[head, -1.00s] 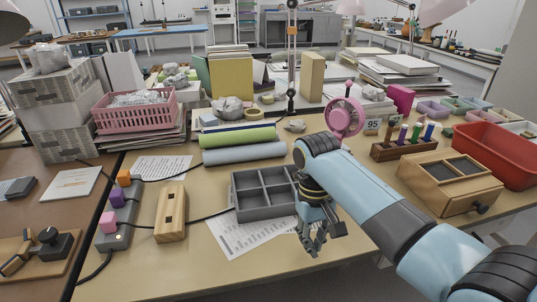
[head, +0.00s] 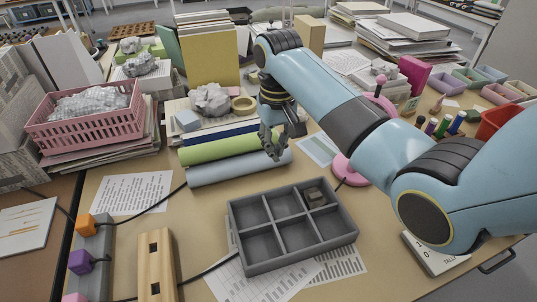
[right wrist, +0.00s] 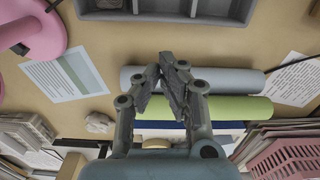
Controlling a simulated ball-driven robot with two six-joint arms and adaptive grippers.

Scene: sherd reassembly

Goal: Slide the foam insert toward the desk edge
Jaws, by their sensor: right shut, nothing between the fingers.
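The foam insert appears to be the dark grey tray-like block with several square compartments (head: 292,225). It lies flat on the desk, partly over printed sheets. A small brown block (head: 315,197) sits in its back right compartment. My right gripper (head: 274,154) is shut and empty behind the insert, by the right ends of the rolls, fingertips pointing down. In the right wrist view the shut fingertips (right wrist: 168,66) show in front of the rolls, and the insert's edge (right wrist: 165,18) is at the top, apart from them. My left gripper is not in view.
A green roll (head: 228,148) and a blue-grey roll (head: 240,168) lie behind the insert. A pink fan (head: 351,172) stands to its right. A wooden block (head: 157,265) and a button strip (head: 90,262) are at the left. A pink basket (head: 85,120) stands at the back left.

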